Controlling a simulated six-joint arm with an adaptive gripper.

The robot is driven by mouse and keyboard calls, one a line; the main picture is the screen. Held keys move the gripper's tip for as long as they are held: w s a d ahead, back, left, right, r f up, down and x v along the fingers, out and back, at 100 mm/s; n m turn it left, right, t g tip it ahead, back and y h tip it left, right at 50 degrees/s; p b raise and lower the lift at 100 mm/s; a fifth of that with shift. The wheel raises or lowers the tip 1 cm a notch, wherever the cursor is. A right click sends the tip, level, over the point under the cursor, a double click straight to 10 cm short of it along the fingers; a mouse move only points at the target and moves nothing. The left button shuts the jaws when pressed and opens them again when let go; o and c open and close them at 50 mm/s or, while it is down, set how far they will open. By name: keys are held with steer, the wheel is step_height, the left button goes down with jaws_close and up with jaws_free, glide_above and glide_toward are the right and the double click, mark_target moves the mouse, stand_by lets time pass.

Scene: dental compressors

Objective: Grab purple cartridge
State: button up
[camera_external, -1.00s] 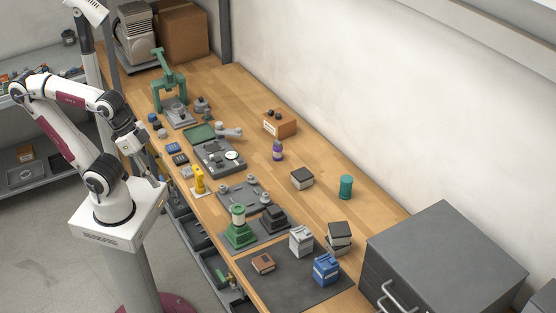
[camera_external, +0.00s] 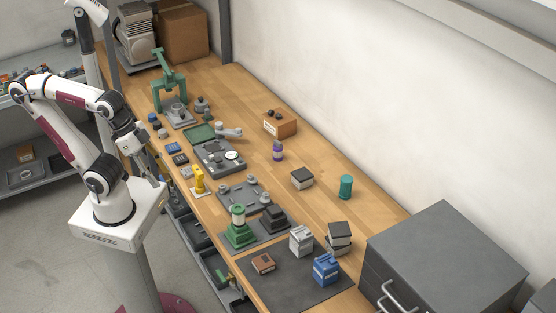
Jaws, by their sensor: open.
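The purple cartridge (camera_external: 278,151) stands upright on the wooden bench, a small purple cylinder with a paler band. It stands apart from its neighbours, near the middle of the bench depth. My gripper (camera_external: 158,181) hangs at the near edge of the bench, well to the left of the cartridge and lower in the picture. It is open and nothing shows between its fingers. The fingers are small in this view.
A green press (camera_external: 168,82) stands far left. Bare wood surrounds the cartridge.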

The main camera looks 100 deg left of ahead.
steer(key=shift+w, duration=0.1)
stand_by(0.7)
steer(key=w+a+f+n+t+y, duration=0.25)
steer(key=w+a, duration=0.55)
steer(key=w, duration=0.4)
steer(key=w+a+f+n+t+y, duration=0.1)
steer(key=w+a+f+n, duration=0.15)
steer(key=w+a, duration=0.7)
steer(key=n+g+y, duration=0.1)
steer(key=n+y, duration=0.5)
steer(key=y, duration=0.2)
glide_toward(274, 151)
steer(key=x, duration=0.4)
steer(key=shift+a, duration=0.2)
steer(key=shift+x, duration=1.3)
steer(key=shift+f, duration=0.1)
